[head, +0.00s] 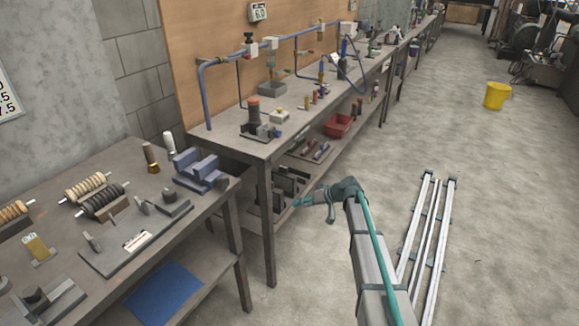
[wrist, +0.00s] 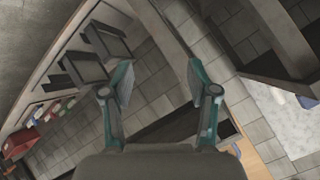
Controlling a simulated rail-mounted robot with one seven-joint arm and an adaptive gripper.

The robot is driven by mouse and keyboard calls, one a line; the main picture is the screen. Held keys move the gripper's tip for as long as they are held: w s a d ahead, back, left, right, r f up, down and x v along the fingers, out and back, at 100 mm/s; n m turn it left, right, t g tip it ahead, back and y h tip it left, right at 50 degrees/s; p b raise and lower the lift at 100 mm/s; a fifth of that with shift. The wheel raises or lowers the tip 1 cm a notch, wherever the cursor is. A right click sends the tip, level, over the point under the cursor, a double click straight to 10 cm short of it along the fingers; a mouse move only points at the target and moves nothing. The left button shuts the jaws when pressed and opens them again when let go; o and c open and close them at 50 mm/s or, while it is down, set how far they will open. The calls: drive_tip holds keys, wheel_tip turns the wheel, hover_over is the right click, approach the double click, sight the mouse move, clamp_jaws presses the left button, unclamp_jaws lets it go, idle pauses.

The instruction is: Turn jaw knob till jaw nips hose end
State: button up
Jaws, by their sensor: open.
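My gripper (head: 314,207) is in the air in front of the long bench's lower shelf, apart from every bench object. In the wrist view my gripper (wrist: 160,80) has its two teal-and-grey fingers spread with nothing between them. A blue vise-like block (head: 200,172) sits at the right corner of the near bench. A grey plate with small upright blocks (head: 135,240) lies left of it. On the long bench a dark round-topped fixture (head: 257,118) stands near the front corner, and a blue hose (head: 352,70) hangs farther back. I cannot tell which part is the jaw knob or hose end.
A blue pipe (head: 290,38) runs above the long bench (head: 228,138). A red bin (head: 338,125) sits on its shelf.

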drive_tip(key=w+r+t+y+b, duration=0.2)
drive_tip(key=w+r+b, duration=0.1)
drive_tip(key=w+r, duration=0.4)
drive_tip(key=n+t+y+b, duration=0.1)
drive_tip(key=n+t+y, duration=0.2)
drive_tip(key=n+y, duration=0.15)
approach(280, 134)
drive_tip(key=shift+h, duration=0.45)
drive_tip(key=x, duration=0.3)
drive_tip(key=p+x, duration=0.1)
drive_tip(key=x, duration=0.5)
drive_tip(key=shift+s+a+r, duration=0.15)
drive_tip(key=shift+r, duration=0.25)
clamp_jaws()
